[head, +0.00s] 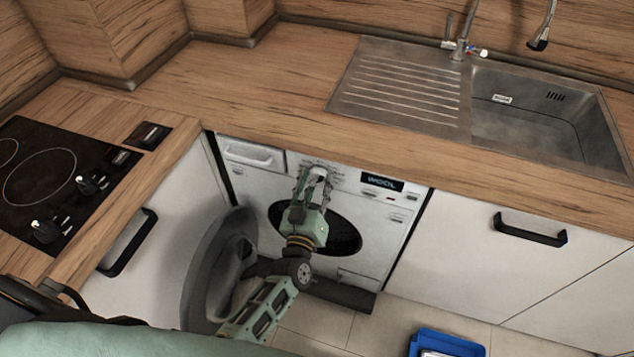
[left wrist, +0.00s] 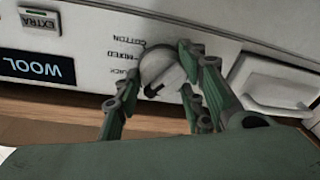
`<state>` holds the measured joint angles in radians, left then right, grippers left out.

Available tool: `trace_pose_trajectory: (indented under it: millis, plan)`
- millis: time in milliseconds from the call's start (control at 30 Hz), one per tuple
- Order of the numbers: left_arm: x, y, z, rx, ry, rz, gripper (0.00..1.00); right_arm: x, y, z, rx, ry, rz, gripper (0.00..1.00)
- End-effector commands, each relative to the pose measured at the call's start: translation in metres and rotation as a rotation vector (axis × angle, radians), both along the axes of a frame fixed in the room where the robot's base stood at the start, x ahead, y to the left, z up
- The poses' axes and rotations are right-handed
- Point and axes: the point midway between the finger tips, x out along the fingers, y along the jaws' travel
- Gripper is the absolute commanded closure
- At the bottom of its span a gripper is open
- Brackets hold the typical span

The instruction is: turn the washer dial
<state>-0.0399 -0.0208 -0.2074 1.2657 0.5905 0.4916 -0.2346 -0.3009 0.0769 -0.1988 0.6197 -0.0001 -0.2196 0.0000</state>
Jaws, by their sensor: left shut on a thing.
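The washer (head: 380,222) is white and stands under the wooden counter. Its dark round opening shows uncovered, and its round grey door (head: 212,265) stands swung out to the left. The display (head: 382,182) reads WOOL; it also shows in the left wrist view (left wrist: 38,67). The round white washer dial (left wrist: 162,70) is between the fingers of my left gripper (left wrist: 155,92), which is shut on it. Labels such as COTTON and MIXED are printed beside the dial. In the head view my left gripper (head: 315,178) hides the dial. My right gripper is not in view.
The counter edge hangs just above the washer panel. A detergent drawer (head: 252,154) is left of the dial. A hob (head: 50,175) is at the left and a sink (head: 530,115) at the right. A blue crate (head: 450,338) stands on the tiled floor.

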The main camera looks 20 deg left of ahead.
Motion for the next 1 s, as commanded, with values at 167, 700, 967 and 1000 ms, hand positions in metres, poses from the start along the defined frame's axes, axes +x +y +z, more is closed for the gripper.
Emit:
trace_pose_trajectory:
  millis: [167, 700, 967, 1000]
  plan:
    - [0.0026, -0.0006, 0.0052, 0.168, -0.018, 0.001, 0.89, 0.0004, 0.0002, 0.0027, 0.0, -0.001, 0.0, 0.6]
    - [0.0029, -0.0009, 0.0026, 0.679, -0.037, 0.002, 0.89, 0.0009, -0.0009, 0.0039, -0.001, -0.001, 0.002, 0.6]
    - [0.0028, -0.0008, 0.0012, 0.893, -0.045, 0.002, 0.89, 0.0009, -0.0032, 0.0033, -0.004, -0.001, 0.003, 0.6]
    - [0.0028, -0.0006, 0.0009, 0.92, -0.046, 0.002, 0.89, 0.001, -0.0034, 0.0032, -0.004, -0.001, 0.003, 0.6]
